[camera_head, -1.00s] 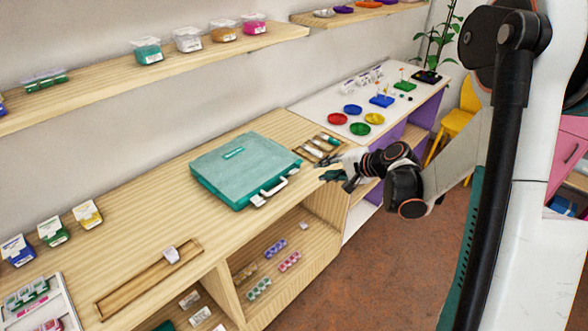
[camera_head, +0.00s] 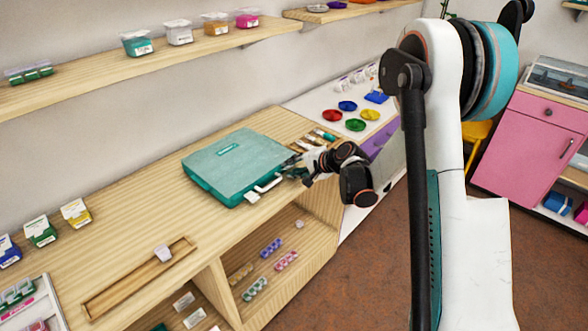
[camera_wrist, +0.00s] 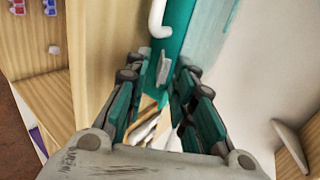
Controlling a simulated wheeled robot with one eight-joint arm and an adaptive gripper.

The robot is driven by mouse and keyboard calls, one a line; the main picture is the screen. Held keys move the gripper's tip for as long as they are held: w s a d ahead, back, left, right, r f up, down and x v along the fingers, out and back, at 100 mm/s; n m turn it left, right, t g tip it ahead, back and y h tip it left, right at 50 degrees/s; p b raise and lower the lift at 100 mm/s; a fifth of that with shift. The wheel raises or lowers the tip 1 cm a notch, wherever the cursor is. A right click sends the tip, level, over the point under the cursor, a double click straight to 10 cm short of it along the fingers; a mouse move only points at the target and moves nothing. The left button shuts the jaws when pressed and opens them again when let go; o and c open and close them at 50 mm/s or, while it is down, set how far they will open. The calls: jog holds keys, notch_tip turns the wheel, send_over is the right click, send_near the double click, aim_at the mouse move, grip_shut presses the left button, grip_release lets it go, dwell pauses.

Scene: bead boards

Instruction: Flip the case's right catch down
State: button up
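The closed teal case (camera_head: 228,166) lies flat on the wooden counter, with its white handle (camera_head: 266,187) on the front side. In the wrist view the case's teal front (camera_wrist: 180,22) runs up the picture, with the handle (camera_wrist: 156,20) at the top. The right catch (camera_wrist: 163,70) is a small grey tab on that front, ahead of my fingers. My gripper (camera_wrist: 157,88) is open, its fingers to either side of the catch's line. In the head view my gripper (camera_head: 295,169) is at the case's right front corner and hides the catch there. Contact cannot be told.
A tray of small tools (camera_head: 318,140) lies just right of the case, near my gripper. A long wooden tray (camera_head: 130,283) lies at the counter's front left. Open shelves below hold several small packs (camera_head: 271,248). The counter left of the case is mostly clear.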

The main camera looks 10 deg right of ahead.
grip_shut()
